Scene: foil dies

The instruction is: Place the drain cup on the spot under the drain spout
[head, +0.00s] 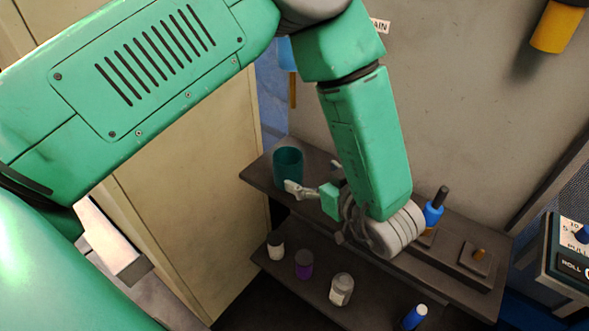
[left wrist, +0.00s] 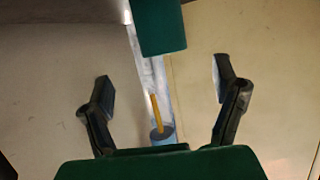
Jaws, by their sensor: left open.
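A dark teal cup (head: 288,164), which looks like the drain cup, stands upright at the left end of the upper dark shelf. My left gripper (head: 311,178) is open beside the cup, on its right and near side. One pale finger overlaps the cup's lower edge in the picture; I cannot tell whether it touches. In the left wrist view the two fingers (left wrist: 165,92) are spread with nothing held between them. A blue fitting with an ochre rod (head: 292,88), possibly the drain spout, hangs behind my arm; a similar one shows in the left wrist view (left wrist: 156,115). The spot is not identifiable.
A lower shelf (head: 318,313) holds a white-topped bottle (head: 276,246), a purple jar (head: 304,264) and a pale jar (head: 341,289). A blue-handled tool (head: 433,213) and a square block (head: 476,259) are right of my wrist. A control box (head: 570,256) stands far right.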

